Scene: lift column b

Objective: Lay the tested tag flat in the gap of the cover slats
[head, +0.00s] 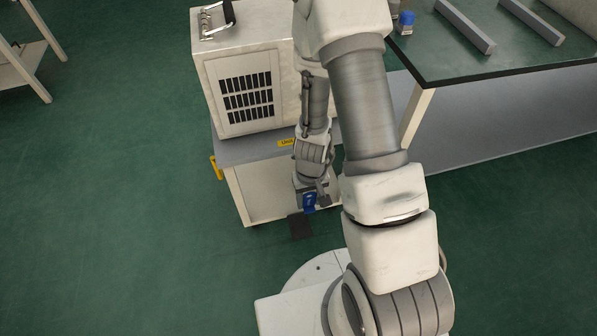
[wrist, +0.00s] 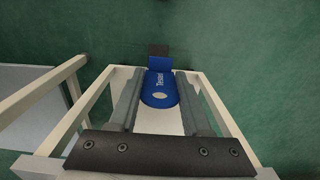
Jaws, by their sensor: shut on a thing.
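My gripper (head: 309,200) points down beside the front of the white cart, low over the floor. In the wrist view my gripper (wrist: 160,88) has its two grey fingers on either side of the blue tag (wrist: 160,84). The tag carries the white word "Tested" and has a pale oval near its lower end. It also shows as a small blue patch in the head view (head: 309,203). Two grey bars, the nearer one (head: 465,27) and the farther one (head: 531,22), lie apart on the green-topped bench. I cannot tell whether they are the cover slats.
A white box with a dark slotted grille (head: 248,98) stands on the cart (head: 262,190). A black square (head: 300,226) lies by the cart's foot. The bench (head: 440,62) holds a small blue-and-white item (head: 407,22).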

